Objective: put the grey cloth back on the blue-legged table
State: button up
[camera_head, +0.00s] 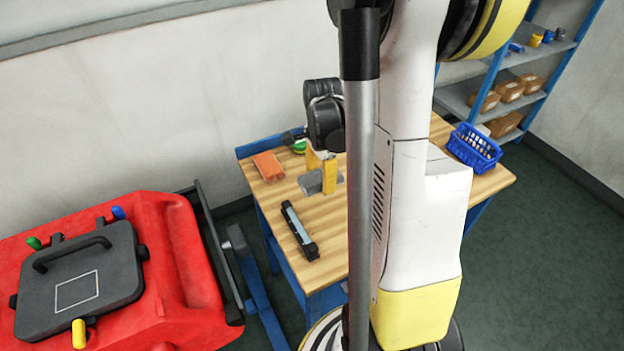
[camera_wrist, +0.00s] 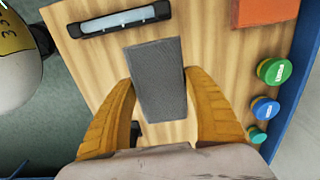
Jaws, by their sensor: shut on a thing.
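The grey cloth (camera_head: 311,182) is a flat, dark grey folded piece; it also shows in the wrist view (camera_wrist: 157,80). My gripper (camera_head: 322,172) has yellow fingers, one on each side of the cloth, and is shut on it. In the wrist view my gripper (camera_wrist: 158,88) points down at the wooden top with the cloth between its fingers. The blue-legged table (camera_head: 335,250) has a striped wood top directly under the cloth. The cloth is at or very near the top; I cannot tell whether it touches. My arm hides the table's middle.
On the table are an orange cloth (camera_head: 268,166), a black-ended bar with a pale tube (camera_head: 299,230) and a blue basket (camera_head: 474,148). Round green and blue caps (camera_wrist: 272,71) lie near the back edge. A red machine (camera_head: 185,260) stands left; a blue shelf (camera_head: 545,50) stands back right.

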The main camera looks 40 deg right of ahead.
jog(key=w+f, duration=0.2)
jog(key=w, duration=0.1)
jog(key=w+f+b, duration=0.1)
jog(key=w+f, duration=0.1)
jog(key=w, duration=0.1)
jog(key=w+d+f+b, duration=0.1)
jog(key=w+f, duration=0.1)
jog(key=w, duration=0.1)
jog(key=shift+w, duration=0.3)
jog(key=shift+f+b, duration=1)
jog(key=shift+f, duration=0.9)
jog(key=shift+f, duration=0.15)
jog(key=o, duration=1.1)
